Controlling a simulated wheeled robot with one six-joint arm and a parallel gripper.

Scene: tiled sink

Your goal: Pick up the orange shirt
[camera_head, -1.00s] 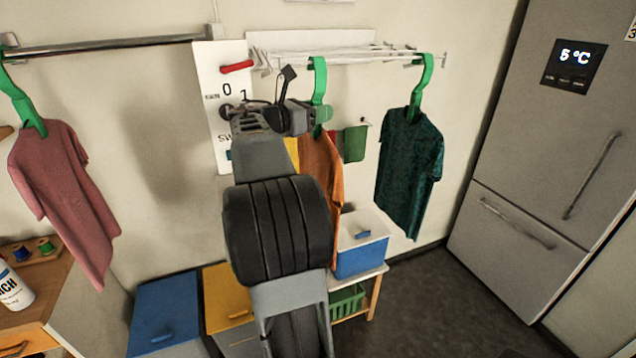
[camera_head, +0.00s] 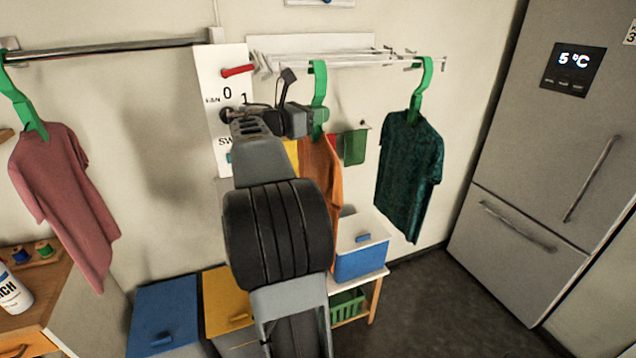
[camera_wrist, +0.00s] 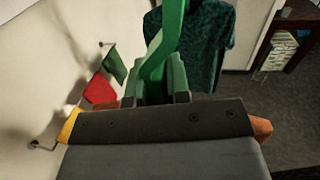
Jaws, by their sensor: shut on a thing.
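The orange shirt (camera_head: 321,172) hangs on a green hanger (camera_head: 319,84) from the white wall rack, partly hidden behind my arm in the head view. In the wrist view an edge of the orange shirt (camera_wrist: 262,128) shows past my gripper's housing. My gripper (camera_head: 314,121) is at the neck of this hanger, just above the shirt. In the wrist view the green hanger (camera_wrist: 176,45) rises between the two fingers of my gripper (camera_wrist: 160,97), which is shut on it. Most of the shirt is hidden there.
A dark teal shirt (camera_head: 408,165) hangs close by on the right, and a pink shirt (camera_head: 65,190) on the left rail. The white rack (camera_head: 345,60) is above. A blue-and-white bin (camera_head: 361,262) stands below on a small bench. A fridge (camera_head: 540,170) is at right.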

